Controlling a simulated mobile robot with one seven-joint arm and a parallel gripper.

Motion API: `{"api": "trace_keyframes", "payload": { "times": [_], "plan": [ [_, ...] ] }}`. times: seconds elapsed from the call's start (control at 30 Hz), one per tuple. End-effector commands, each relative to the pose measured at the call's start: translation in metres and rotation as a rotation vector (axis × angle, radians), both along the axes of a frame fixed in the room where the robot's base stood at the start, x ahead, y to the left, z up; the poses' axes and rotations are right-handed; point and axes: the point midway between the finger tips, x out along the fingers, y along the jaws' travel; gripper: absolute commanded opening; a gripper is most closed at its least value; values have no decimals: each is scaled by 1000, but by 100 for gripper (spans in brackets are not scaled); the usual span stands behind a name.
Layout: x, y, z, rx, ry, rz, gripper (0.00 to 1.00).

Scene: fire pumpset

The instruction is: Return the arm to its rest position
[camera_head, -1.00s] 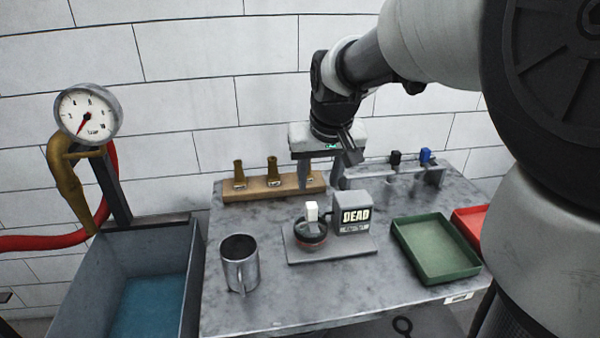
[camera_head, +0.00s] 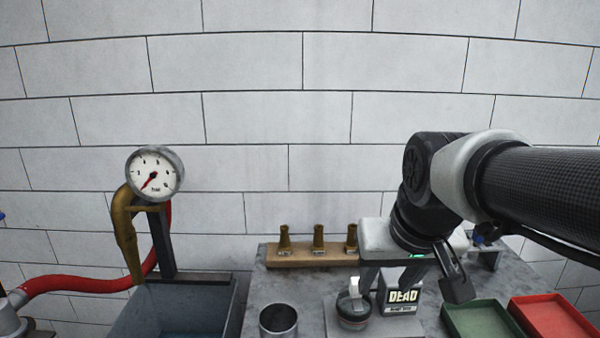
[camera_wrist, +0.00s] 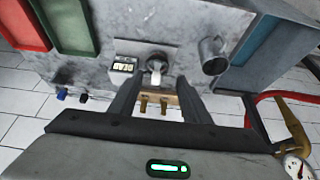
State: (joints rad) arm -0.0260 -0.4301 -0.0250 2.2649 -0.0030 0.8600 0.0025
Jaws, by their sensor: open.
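My gripper (camera_head: 388,277) hangs at the end of my arm over the right part of the grey stone-look table (camera_head: 300,290) in the head view. Its two fingers point down and are apart, with nothing between them. In the wrist view the gripper (camera_wrist: 158,97) also shows two spread, empty fingers. Below it stand a dark round device with a white knob (camera_head: 353,308) and a block marked "DEAD" (camera_head: 399,296). In the head view the fingers overlap these in the picture; the wrist view shows them farther off.
A metal mug (camera_head: 278,320) stands left of the device. A wooden rack (camera_head: 300,259) holds brass nozzles at the back. A green tray (camera_head: 478,320) and a red tray (camera_head: 553,320) lie right. A pressure gauge (camera_head: 154,174), red hose (camera_head: 85,283) and blue-grey tank (camera_head: 180,308) are left.

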Motion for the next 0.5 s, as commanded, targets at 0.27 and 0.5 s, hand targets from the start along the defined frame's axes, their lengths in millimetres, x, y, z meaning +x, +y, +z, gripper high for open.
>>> {"api": "trace_keyframes", "payload": {
  "times": [0.27,0.5],
  "plan": [
    [-71,0,-13,-6,-38,-1,43],
    [-89,0,20,-9,-45,-2,43]
  ]
}}
